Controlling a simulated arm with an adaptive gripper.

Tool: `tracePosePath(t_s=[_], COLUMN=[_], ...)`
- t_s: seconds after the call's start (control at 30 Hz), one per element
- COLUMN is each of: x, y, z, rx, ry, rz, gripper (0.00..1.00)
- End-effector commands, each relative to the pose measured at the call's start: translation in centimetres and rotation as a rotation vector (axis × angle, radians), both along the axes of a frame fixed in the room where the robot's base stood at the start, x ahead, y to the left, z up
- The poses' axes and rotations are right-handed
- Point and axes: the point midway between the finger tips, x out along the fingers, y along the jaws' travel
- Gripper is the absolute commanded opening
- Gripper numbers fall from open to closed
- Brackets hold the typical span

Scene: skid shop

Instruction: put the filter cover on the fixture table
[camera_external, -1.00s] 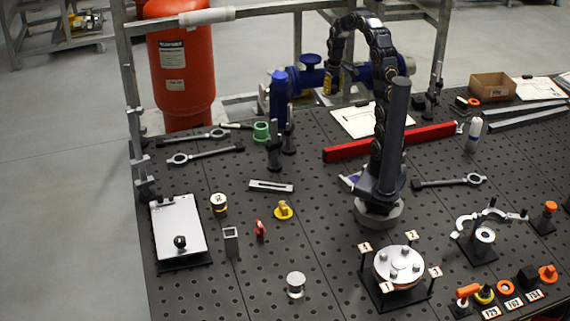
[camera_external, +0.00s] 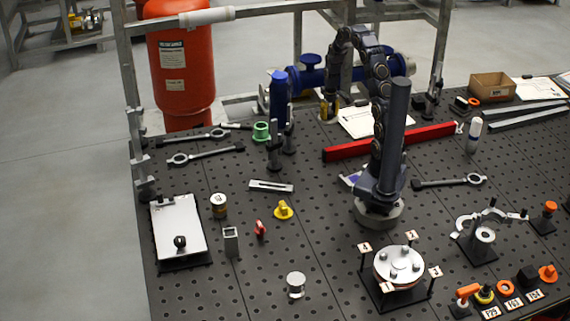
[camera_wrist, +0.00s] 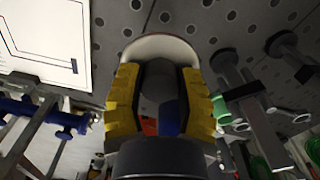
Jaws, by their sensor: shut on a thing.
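The filter cover, a pale round piece, shows in the wrist view (camera_wrist: 160,46) at the tips of my yellow fingers. My gripper (camera_wrist: 158,85) is shut on it. In the external view my gripper (camera_external: 329,105) points down at the far side of the dark perforated fixture table (camera_external: 330,220), left of the white sheet. The cover is at or just above the table surface; I cannot tell whether it touches. My fingers hide much of it.
The blue pipe assembly (camera_external: 312,75) and its blue upright (camera_external: 279,98) stand close behind and left of my gripper. Grey posts (camera_external: 273,150) and a green ring (camera_external: 261,132) are to the left. A white sheet (camera_external: 362,121) and red bar (camera_external: 390,142) lie to the right.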

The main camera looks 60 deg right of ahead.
Motion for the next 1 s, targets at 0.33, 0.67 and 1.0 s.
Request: tracePosePath(t_s=[0.33,0.67,1.0], x=[4.9,8.0,8.8], y=[-4.2,-6.8,-7.6], z=[-3.0,-7.7,-9.6], rx=[0.001,0.002,0.002], ry=[0.002,0.001,0.001], rz=[0.000,-0.001,-0.002], gripper=[0.03,0.02,0.03])
